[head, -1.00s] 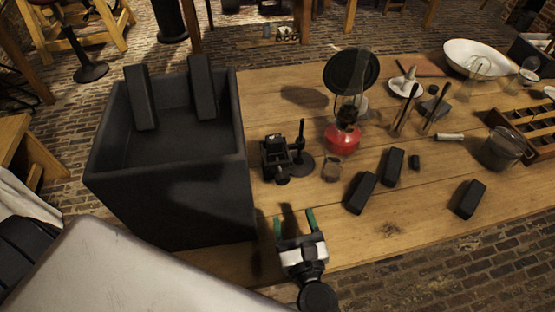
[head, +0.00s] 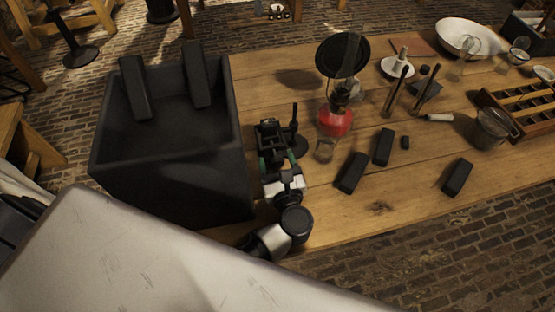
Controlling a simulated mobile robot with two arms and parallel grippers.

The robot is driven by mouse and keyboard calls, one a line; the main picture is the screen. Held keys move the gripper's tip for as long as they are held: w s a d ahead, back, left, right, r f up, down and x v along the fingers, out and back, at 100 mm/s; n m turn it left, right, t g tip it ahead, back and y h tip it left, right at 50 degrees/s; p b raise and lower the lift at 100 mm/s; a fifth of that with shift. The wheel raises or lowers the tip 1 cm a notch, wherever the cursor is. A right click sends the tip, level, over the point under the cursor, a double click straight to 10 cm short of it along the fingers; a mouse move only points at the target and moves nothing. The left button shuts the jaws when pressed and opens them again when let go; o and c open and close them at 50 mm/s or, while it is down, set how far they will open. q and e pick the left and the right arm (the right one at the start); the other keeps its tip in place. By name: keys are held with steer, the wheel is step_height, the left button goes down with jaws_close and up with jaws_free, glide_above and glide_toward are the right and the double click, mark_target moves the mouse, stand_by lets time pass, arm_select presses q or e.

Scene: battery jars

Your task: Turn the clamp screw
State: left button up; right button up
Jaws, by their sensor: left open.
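A small black clamp (head: 268,133) with an upright post (head: 294,122) beside it stands on the wooden table, just right of the large dark box. My left gripper (head: 277,161) is at the near side of the clamp. Its green-tipped fingers point away from me and are open, one on each side of the clamp's near end. The clamp screw's knob is hidden or too dark to pick out between the fingers, and I cannot tell whether they touch it. My right gripper is not in view.
The large dark box (head: 172,190) stands close on the left with two black blocks at its back rim. A red lamp (head: 335,122), a small glass jar (head: 324,150) and black blocks (head: 351,173) lie to the right.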

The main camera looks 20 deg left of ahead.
arm_select(q)
steer(key=shift+c, duration=0.4)
steer(key=c, duration=0.8)
steer(key=shift+c, duration=0.2)
steer(key=shift+m, duration=0.3)
steer(key=shift+m, duration=0.8)
steer(key=shift+d+m+p, duration=0.1)
steer(key=shift+m+p, duration=0.3)
steer(key=shift+m, duration=1.9)
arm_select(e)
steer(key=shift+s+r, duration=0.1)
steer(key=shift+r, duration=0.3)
arm_select(q)
steer(key=shift+f, duration=0.1)
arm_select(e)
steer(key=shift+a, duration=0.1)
